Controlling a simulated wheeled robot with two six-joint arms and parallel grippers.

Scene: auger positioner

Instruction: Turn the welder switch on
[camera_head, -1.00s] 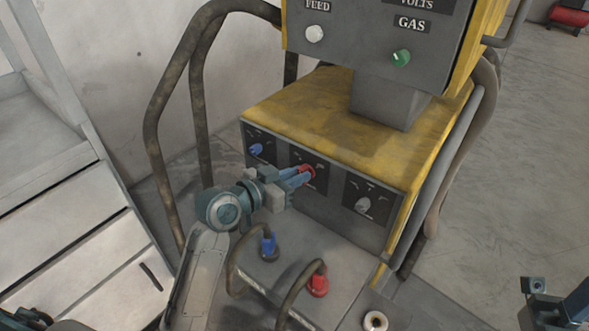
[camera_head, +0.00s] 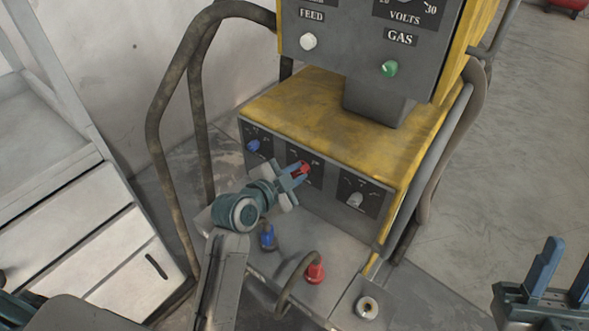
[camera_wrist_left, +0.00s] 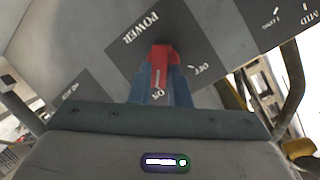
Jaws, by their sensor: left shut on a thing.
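The welder switch is a red knob (camera_head: 303,168) on the middle panel of the yellow-and-grey welder's front. In the left wrist view the red knob (camera_wrist_left: 160,62) sits under the word POWER, with ON and OFF marked around it. Its white line points toward the ON mark, which is partly hidden by my fingers. My left gripper (camera_head: 296,174) is shut on the red knob, with one blue finger on each side. My right gripper (camera_head: 561,275) is at the lower right, away from the welder, with its blue fingers apart and nothing between them.
A blue knob (camera_head: 253,146) and a grey knob (camera_head: 355,199) flank the switch. Blue (camera_head: 267,238) and red (camera_head: 315,271) cable plugs stand on the ledge below. A bent pipe rail (camera_head: 158,130) rises at the left. The upper control box (camera_head: 360,60) overhangs the yellow top.

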